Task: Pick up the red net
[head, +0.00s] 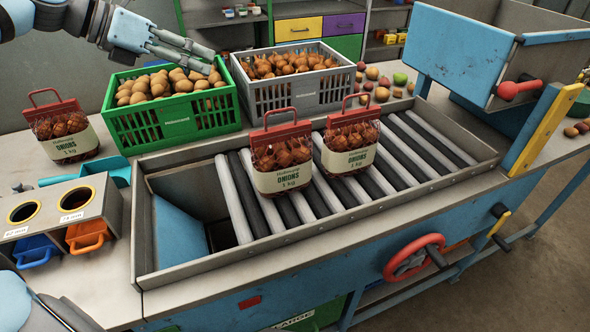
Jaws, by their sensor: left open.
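Three red net bags of onions with red handles and cream "ONIONS 1 kg" labels are in the head view. One net (63,128) stands on the table at the left. A second net (281,155) and a third net (350,140) stand upright on the roller bed. My left gripper (211,58) is open and empty, over the back of the green crate and apart from all three nets. My right gripper is not in view.
A green crate (175,128) of potatoes and a grey crate (300,92) of onions stand behind the roller bed (236,200). A blue hopper (462,55) is at the right. A box with two round holes (60,215) and orange and blue scoops is at the left.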

